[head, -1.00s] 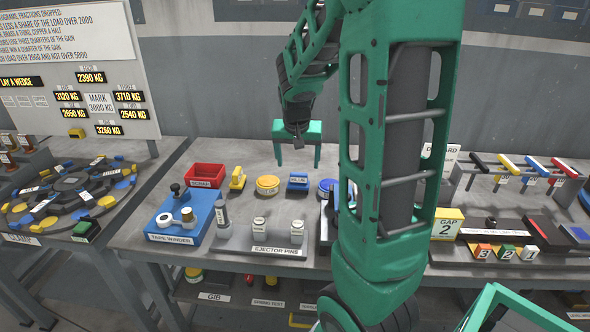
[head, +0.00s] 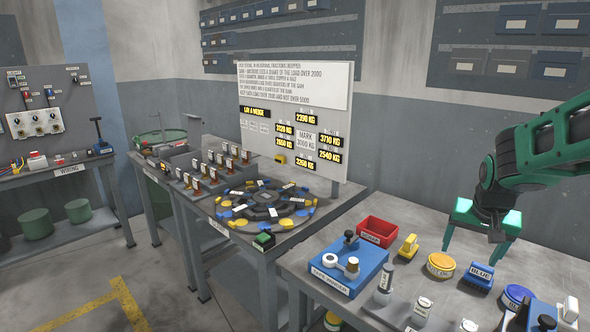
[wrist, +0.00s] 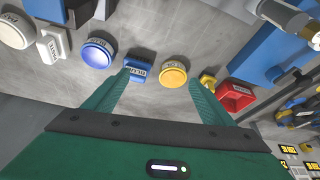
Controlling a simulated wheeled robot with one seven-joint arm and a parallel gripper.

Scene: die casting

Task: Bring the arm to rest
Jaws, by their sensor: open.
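My gripper (head: 482,246) is green and hangs above the grey workbench (head: 350,228) at the right of the head view. Its two fingers are spread apart with nothing between them. In the wrist view the open fingers (wrist: 160,95) point toward the bench top. A blue block (wrist: 138,71) and a round yellow tin (wrist: 174,74) show beyond and between the fingertips, apart from them. In the head view the blue block (head: 478,277) and the yellow tin (head: 440,265) stand on the bench below and beside my gripper. My arm reaches in from the right edge.
A red bin (head: 383,231), a yellow block (head: 409,246), a blue tape winder (head: 347,267) and a round blue tin (head: 516,295) crowd the bench. A sign board (head: 294,120) stands upright behind the neighbouring table. The floor (head: 150,280) at the lower left is mostly clear.

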